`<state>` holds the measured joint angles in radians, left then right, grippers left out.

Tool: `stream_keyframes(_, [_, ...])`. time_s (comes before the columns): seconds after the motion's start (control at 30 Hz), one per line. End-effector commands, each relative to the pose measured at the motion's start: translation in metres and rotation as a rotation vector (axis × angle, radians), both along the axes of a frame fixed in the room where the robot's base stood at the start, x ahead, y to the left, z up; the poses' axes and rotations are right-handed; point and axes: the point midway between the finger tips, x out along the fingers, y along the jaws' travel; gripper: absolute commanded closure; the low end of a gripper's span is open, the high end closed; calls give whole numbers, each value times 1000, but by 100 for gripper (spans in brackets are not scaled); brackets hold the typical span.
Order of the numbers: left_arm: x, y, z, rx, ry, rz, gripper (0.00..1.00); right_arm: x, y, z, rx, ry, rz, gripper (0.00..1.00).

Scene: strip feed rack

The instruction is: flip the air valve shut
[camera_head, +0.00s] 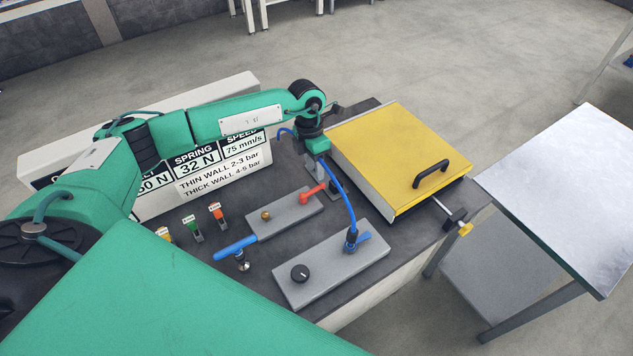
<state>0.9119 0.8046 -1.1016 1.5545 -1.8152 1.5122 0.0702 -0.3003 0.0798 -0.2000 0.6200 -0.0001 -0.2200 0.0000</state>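Several handles show, and I cannot tell for certain which is the air valve. A red lever (312,192) sits at the right end of a grey plate (283,217) with a brass knob. A blue handle (364,238) is at the foot of a blue hose on a larger grey panel (330,270). A separate blue lever (236,248) lies left of that panel. My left gripper (320,185) points down just behind the red lever. Its fingertips are small and partly hidden, so contact and opening are unclear. My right gripper is not in view.
A yellow lid (395,150) with a black handle stands right of the red lever. A black dial (299,273) is on the larger panel. Small coloured switches (192,227) stand at left. A label board (222,168) is behind. A metal table (570,190) is at right.

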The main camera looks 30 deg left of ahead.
Motion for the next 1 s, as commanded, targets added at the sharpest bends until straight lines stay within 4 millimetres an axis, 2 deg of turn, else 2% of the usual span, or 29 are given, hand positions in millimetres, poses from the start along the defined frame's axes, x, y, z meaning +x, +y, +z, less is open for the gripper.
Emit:
stream_keyframes(0.03, [3, 2, 9, -1, -5, 0, 64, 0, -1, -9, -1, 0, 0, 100])
stream_keyframes(0.2, [6, 8, 44, -1, -5, -1, 64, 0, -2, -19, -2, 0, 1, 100])
stream_keyframes(0.4, [8, 12, 68, 0, -1, 0, 64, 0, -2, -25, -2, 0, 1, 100])
stream_keyframes(0.57, [8, 12, 75, 0, 0, 0, 64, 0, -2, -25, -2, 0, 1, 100])
stream_keyframes(1.0, [8, 12, 75, 0, 1, -1, 64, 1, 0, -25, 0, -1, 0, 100])
